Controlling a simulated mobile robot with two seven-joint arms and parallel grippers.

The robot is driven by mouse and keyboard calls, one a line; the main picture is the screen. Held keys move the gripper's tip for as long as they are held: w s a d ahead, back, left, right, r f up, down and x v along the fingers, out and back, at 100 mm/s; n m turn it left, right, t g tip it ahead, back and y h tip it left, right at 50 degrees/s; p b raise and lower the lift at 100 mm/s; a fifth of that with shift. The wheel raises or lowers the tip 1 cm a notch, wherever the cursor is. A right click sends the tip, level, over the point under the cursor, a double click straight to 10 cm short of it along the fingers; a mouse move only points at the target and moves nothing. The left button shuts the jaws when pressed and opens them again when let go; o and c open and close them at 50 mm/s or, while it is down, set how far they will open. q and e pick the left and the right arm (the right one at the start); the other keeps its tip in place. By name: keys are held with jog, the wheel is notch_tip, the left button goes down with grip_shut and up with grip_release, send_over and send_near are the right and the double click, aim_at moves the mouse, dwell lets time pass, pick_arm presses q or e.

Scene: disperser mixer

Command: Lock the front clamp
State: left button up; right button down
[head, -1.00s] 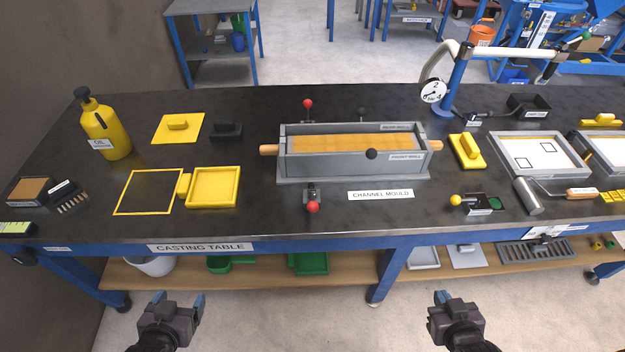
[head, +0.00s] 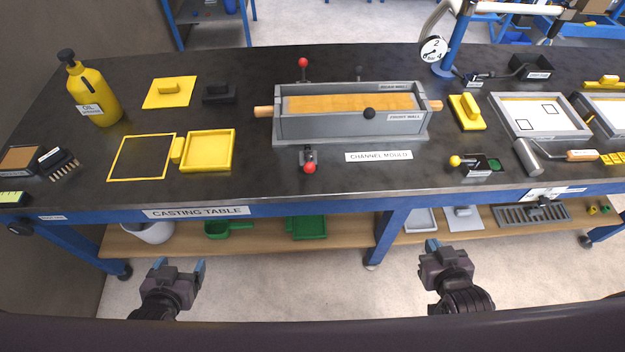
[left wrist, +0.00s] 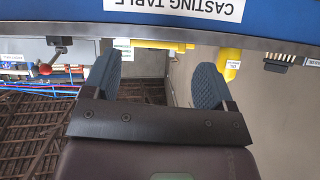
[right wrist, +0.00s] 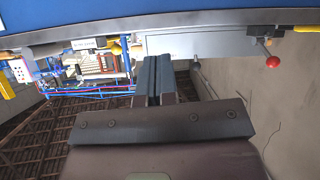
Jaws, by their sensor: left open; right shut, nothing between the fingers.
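The front clamp (head: 308,155) sits at the near side of the grey channel mould (head: 350,132), left of centre, with its red ball handle (head: 310,168) toward the table's front edge. The red ball also shows in the left wrist view (left wrist: 45,69) and the right wrist view (right wrist: 273,61). My left gripper (head: 178,268) is open and empty, in front of the table's edge, left of the clamp. My right gripper (head: 432,246) is shut and empty, in front of the edge, right of the clamp. Neither touches the clamp.
A second red-knobbed lever (head: 303,63) stands behind the mould. A black knob (head: 369,113) is at its front wall. The CHANNEL MOULD label (head: 378,156) lies right of the clamp. A yellow tray (head: 208,168) is to the left. Tabletop around the clamp is mostly clear.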

pick_arm(q)
notch_tip(320, 180, down, 14)
jog(key=d+g+b, duration=0.1)
jog(key=b, duration=1.2)
jog(key=shift+r+b, duration=0.2)
jog(key=shift+b, duration=0.15)
pick_arm(e)
jog(key=w+a+f+m+t+y, duration=0.1)
jog(key=a+m+t, duration=0.3)
jog(key=a+m, duration=0.7)
jog(key=w+a+f+m+t+y, duration=0.2)
jog(key=a+m, duration=1)
jog(key=m, duration=1)
jog(key=shift+w+f+t+y, duration=0.3)
jog(key=shift+w+f+t, duration=0.2)
jog(key=shift+w+t, duration=0.4)
